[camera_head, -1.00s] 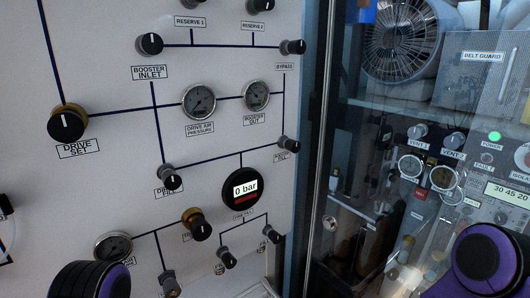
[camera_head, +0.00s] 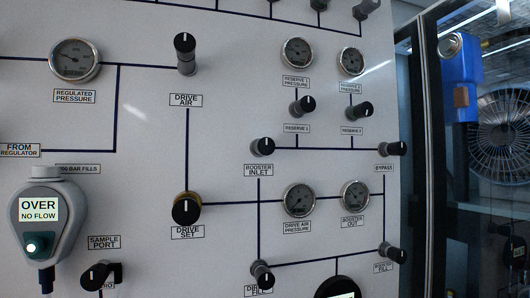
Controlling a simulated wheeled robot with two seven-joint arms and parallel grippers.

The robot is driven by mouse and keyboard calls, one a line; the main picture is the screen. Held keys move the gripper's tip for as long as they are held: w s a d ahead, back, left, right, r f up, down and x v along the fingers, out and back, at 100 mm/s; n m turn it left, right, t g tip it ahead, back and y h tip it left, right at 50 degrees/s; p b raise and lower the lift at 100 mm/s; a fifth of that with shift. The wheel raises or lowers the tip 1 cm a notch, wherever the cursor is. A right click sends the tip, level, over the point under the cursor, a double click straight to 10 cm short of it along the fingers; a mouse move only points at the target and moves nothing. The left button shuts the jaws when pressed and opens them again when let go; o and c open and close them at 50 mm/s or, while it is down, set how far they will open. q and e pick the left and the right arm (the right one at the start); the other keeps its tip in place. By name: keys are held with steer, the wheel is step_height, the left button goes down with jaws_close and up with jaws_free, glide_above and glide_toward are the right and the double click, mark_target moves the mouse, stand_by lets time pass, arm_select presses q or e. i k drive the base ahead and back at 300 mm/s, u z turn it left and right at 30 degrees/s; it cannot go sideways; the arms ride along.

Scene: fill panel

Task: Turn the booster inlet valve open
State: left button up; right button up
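The booster inlet valve (camera_head: 262,147) is a small black knob on the white panel, right of the middle of the head view. Its label, BOOSTER INLET (camera_head: 258,170), is just below it. The knob has a light pointer mark, too small to read exactly. A dark line runs right from it toward the bypass knob (camera_head: 393,148), and another runs down to a direct fill knob (camera_head: 262,274). Neither of my grippers shows in this view, and nothing touches the valve.
The drive set knob (camera_head: 186,209) and drive air knob (camera_head: 186,54) are to the left. Reserve knobs (camera_head: 303,105) and gauges (camera_head: 298,53) are above right. A grey flow device (camera_head: 46,216) reading OVER NO FLOW juts out at lower left. A glass-fronted cabinet (camera_head: 480,200) stands at right.

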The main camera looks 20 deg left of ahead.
mark_target(264, 147)
steer(key=u, duration=1.1)
steer(key=k, duration=0.2)
steer(key=z, duration=0.5)
steer(key=i, duration=0.35)
steer(key=u, duration=0.1)
steer(key=k, duration=0.3)
